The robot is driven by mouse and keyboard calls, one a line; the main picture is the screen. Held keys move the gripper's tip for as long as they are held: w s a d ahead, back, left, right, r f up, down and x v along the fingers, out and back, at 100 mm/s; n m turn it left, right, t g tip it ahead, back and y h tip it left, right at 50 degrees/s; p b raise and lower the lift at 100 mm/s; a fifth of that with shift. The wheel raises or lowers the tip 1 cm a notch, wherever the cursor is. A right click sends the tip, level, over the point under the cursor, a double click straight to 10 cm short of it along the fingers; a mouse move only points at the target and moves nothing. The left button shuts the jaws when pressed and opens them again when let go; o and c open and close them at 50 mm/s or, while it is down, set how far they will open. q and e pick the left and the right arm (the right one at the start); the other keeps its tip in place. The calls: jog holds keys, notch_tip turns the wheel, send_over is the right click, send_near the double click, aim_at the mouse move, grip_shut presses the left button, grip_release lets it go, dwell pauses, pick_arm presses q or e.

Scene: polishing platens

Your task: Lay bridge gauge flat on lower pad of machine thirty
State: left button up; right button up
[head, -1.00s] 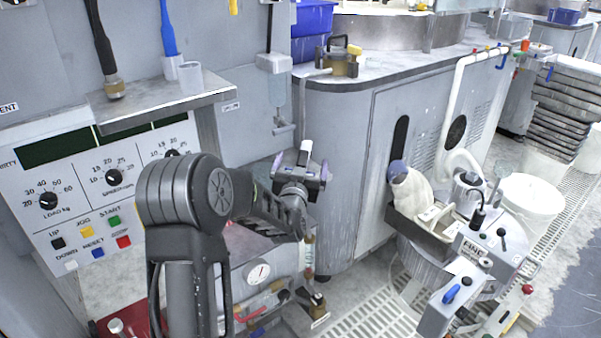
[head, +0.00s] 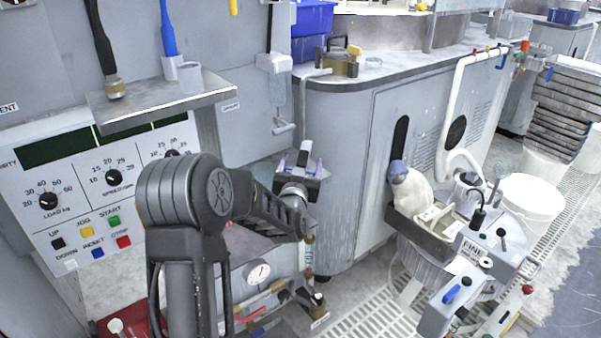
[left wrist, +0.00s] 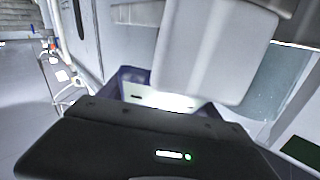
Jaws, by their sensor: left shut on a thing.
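My left gripper (head: 301,164) is in front of the grey wall and left of the rounded grey cabinet. Its purple-lined fingers are shut on a pale, narrow thing, mostly hidden between them. In the left wrist view, the pale thing shows as a bright strip between the purple fingers (left wrist: 160,102). I cannot tell whether it is the bridge gauge. The gripper is raised above the gauge-and-valve unit (head: 258,273). I cannot pick out the lower pad, and no machine number is legible. My right gripper is not in view.
The control panel (head: 75,190) and a metal shelf (head: 165,108) with tools are at the left. A wall dispenser (head: 275,63) hangs above the gripper. The rounded cabinet (head: 345,150) stands to the right, with a brass weight (head: 341,64) on top. A holder with a white bottle (head: 412,190) is further right.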

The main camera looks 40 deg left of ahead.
pick_arm(q)
jog(key=c, duration=1.1)
jog(key=shift+r, duration=0.15)
grip_shut()
jog(key=shift+r, duration=0.1)
jog(key=shift+d+r, duration=0.2)
jog(key=shift+r, duration=0.25)
notch_tip(320, 180, up, 6)
jog(key=shift+f+p, duration=0.1)
jog(key=shift+p, duration=0.6)
jog(key=s+d, duration=0.3)
jog(key=d, duration=0.6)
jog(key=s+d, duration=0.2)
jog(key=d, duration=0.7)
jog(key=shift+s+d+p, duration=0.35)
jog(key=shift+s+d, duration=0.05)
